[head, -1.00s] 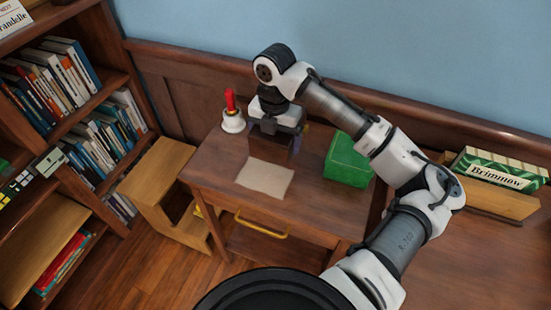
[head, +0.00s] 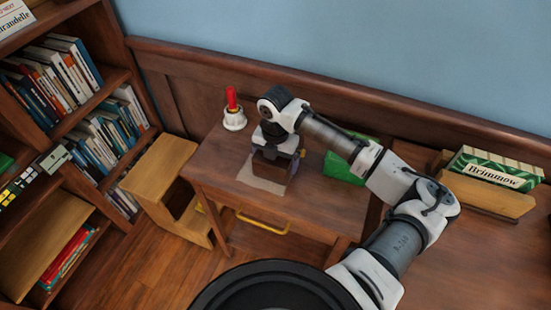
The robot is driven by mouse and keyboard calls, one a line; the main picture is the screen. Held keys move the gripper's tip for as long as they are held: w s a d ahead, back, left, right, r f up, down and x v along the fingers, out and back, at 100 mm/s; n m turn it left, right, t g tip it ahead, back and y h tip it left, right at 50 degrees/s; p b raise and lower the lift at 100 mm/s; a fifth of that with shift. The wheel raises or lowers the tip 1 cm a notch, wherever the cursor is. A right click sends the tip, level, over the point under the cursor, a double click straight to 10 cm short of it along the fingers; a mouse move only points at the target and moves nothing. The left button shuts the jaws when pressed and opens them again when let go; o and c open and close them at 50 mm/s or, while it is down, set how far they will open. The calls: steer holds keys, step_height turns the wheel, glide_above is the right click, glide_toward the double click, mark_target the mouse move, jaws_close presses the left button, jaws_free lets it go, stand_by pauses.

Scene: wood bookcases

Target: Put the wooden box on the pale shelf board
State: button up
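The dark brown wooden box (head: 270,170) is in the head view above the small table, in front of the pale sheet (head: 257,182), which it partly covers. My gripper (head: 276,153) is over the box from above and looks shut on it, though the fingers are mostly hidden. Whether the box touches the table is hard to tell. The pale shelf board (head: 42,248) is low in the bookcase at the left, well away from the gripper. Its right part is bare, and red and teal books lie below it.
A bell with a red handle (head: 233,112) stands at the table's back left. A green box (head: 343,168) is behind my arm. A wooden step stool (head: 165,180) stands between table (head: 215,165) and bookcase (head: 105,168). A Brimmow box (head: 497,170) is at right.

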steer(key=shift+f, duration=0.15)
steer(key=o, duration=1.1)
step_height(320, 180, up, 12)
steer(key=b, duration=0.2)
steer(key=shift+r+b, duration=0.2)
steer(key=shift+b, duration=0.15)
